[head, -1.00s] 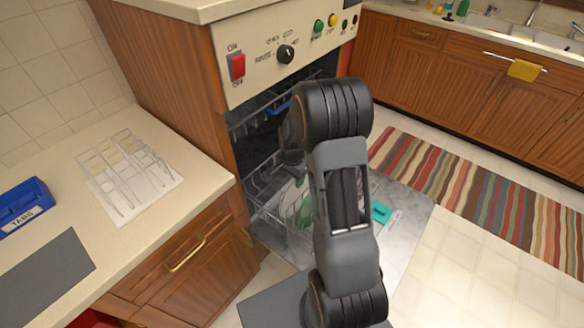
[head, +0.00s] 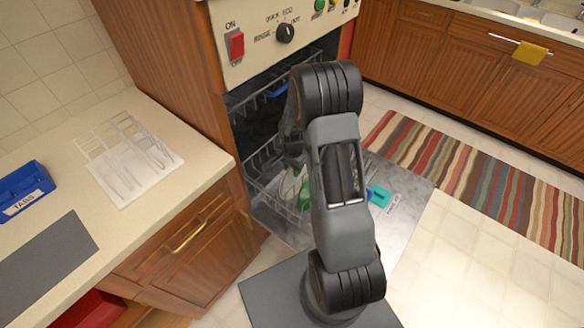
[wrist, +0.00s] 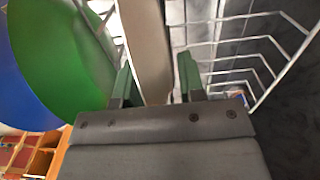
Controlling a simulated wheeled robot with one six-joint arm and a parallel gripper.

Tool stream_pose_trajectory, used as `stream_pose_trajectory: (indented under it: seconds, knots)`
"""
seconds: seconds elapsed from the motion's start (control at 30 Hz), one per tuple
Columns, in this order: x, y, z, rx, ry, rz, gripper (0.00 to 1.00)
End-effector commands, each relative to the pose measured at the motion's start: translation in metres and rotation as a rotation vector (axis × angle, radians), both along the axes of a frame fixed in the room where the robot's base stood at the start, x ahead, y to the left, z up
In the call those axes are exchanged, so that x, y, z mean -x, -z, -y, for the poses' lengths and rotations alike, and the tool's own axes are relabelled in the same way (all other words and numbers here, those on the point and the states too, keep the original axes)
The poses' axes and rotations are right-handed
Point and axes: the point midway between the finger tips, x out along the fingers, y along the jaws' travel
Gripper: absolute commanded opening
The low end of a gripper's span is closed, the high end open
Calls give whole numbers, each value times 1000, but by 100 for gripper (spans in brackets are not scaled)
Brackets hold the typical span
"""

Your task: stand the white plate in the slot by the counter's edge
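The white plate (wrist: 148,40) shows nearly edge-on in the wrist view, between the two green-tipped fingers of my gripper (wrist: 157,82). The fingers stand apart on either side of it, with a narrow gap by the right one; contact is unclear. In the head view, pale plate edges (head: 290,184) show in the dishwasher's lower rack (head: 262,180), and my arm hides the gripper. A clear slotted dish rack (head: 135,162) stands on the left counter (head: 205,160), its slots looking empty.
A green plate (wrist: 60,50) and a blue plate (wrist: 22,90) stand close left of my gripper; wire tines (wrist: 245,45) are at right. The open dishwasher door (head: 405,220) lies below my arm. A blue tabs box (head: 22,190) and grey mat (head: 45,258) are on the counter.

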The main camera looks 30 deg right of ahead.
Motion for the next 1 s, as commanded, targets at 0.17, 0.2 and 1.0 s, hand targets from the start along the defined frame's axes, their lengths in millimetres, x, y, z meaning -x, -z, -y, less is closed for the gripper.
stream_pose_trajectory:
  seconds: [0.17,0.2,1.0]
  knots:
    - [0,0,0,0,0,0,19]
    - [0,0,0,0,0,0,15]
    - [0,-8,0,0,0,1,0]
